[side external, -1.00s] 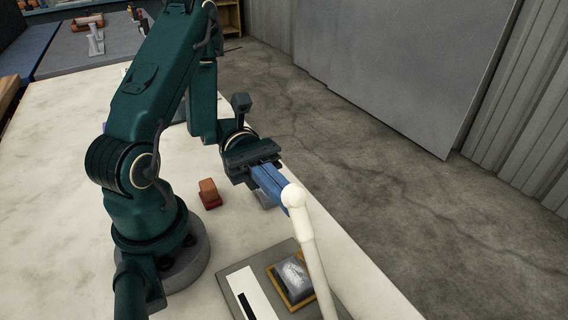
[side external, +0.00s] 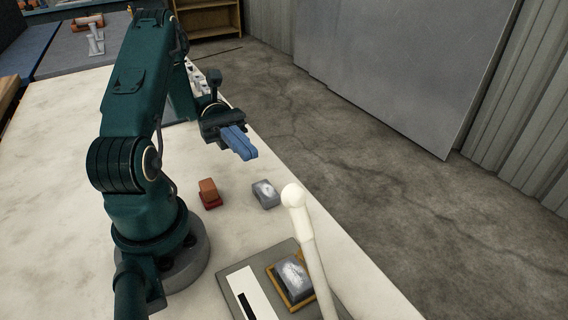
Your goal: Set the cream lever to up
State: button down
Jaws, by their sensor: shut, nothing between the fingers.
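The cream lever (side external: 310,249) rises from the lower edge of the picture and leans slightly left, with a round knob (side external: 294,196) at its top. Its lower end is cut off by the frame. It stands by a grey base plate (side external: 236,283) with a white slotted strip. My gripper (side external: 250,155) has blue fingers, which are shut and empty. It is above and to the left of the knob in the picture, clearly apart from it.
A grey block (side external: 266,194) and a red-brown block (side external: 209,193) lie on the pale table (side external: 60,190). Another grey block (side external: 292,276) sits in a yellow-edged holder (side external: 307,302) beside the lever. The table's right edge runs close by, with concrete floor beyond.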

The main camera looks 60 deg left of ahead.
notch_tip(320, 180, up, 6)
jog(key=d+y, duration=0.2)
jog(key=y, duration=0.7)
jog(key=d+f, duration=0.3)
jog(key=d, duration=0.8)
jog(key=shift+s+f, duration=0.15)
jog(key=shift+f, duration=0.25)
jog(key=shift+d, duration=0.1)
